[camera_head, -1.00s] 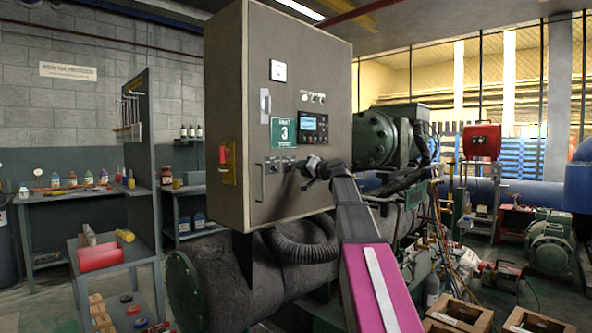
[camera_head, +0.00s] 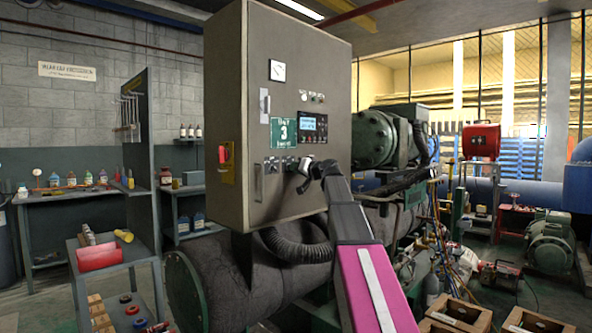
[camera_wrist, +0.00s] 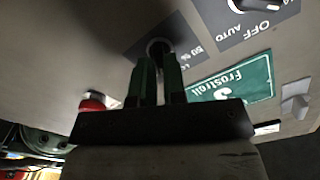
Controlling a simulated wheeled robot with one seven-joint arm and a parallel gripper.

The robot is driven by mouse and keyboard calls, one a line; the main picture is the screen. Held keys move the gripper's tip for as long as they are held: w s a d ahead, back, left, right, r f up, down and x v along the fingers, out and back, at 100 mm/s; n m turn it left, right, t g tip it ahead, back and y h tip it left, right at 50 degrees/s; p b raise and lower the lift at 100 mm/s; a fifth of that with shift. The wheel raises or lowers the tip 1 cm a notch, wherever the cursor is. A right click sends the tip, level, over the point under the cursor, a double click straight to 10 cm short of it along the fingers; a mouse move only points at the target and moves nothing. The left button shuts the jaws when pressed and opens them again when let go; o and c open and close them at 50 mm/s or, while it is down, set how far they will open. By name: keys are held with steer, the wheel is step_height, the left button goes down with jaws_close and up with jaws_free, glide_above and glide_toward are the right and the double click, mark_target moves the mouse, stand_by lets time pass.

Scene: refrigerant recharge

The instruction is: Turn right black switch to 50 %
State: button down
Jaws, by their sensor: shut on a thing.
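The right black switch (camera_wrist: 158,46) is on the front of the grey control cabinet (camera_head: 235,90). In the wrist view it shows as a dark round shape at the fingertips, mostly hidden by them. My gripper (camera_wrist: 157,65) is shut on it with two dark green fingers. The printed scale beside it is partly covered, so I cannot read its setting. Another black switch (camera_wrist: 252,4), marked OFF and AUTO, is at the upper right of the wrist view. In the head view my gripper (camera_head: 301,169) is at the lower right of the cabinet front and hides the switch.
A green sign (camera_head: 283,132) and a small display panel (camera_head: 312,128) are above the gripper. A red button (camera_wrist: 97,102) is near the fingers in the wrist view. A red-and-yellow main switch (camera_head: 226,162) is on the cabinet's left side. Pipes and machinery stand behind.

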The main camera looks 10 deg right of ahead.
steer(key=shift+n, duration=0.7)
steer(key=n, duration=0.4)
steer(key=shift+n, duration=0.4)
steer(key=n, duration=0.4)
